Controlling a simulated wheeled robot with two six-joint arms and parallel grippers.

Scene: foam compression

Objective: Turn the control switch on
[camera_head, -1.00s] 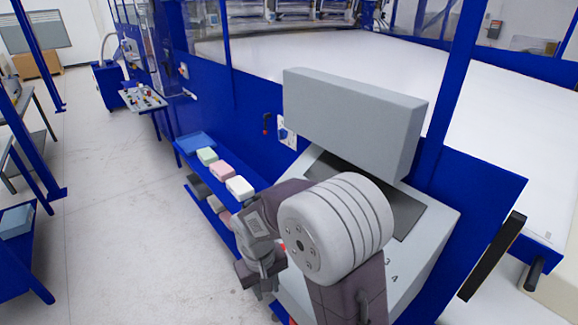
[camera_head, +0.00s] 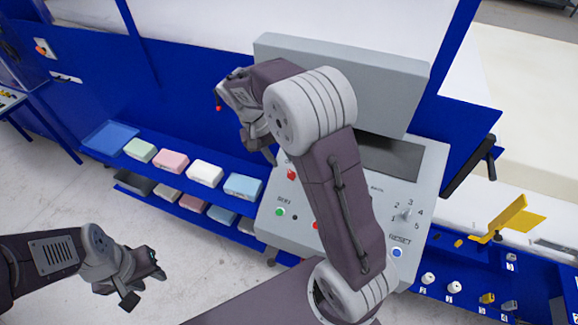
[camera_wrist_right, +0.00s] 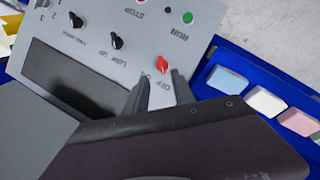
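The control panel (camera_head: 427,180) is a light grey sloped box with a dark screen. A red switch knob (camera_head: 291,174) is at its upper left; in the right wrist view the knob (camera_wrist_right: 162,65) stands near an "OFF" label. My right gripper (camera_head: 270,152) is just above that corner of the panel. In the right wrist view its two fingers (camera_wrist_right: 160,90) are apart and empty, with the red knob just beyond the gap between their tips. Contact cannot be told. My left gripper (camera_head: 146,282) hangs over the floor at lower left, fingers apart, empty.
The panel also has a green RUN button (camera_head: 280,212), a blue RESET button (camera_head: 397,253) and a numbered dial (camera_head: 405,214). A blue shelf (camera_head: 110,138) with coloured foam blocks is left of the panel. A grey box (camera_head: 340,75) overhangs its back.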

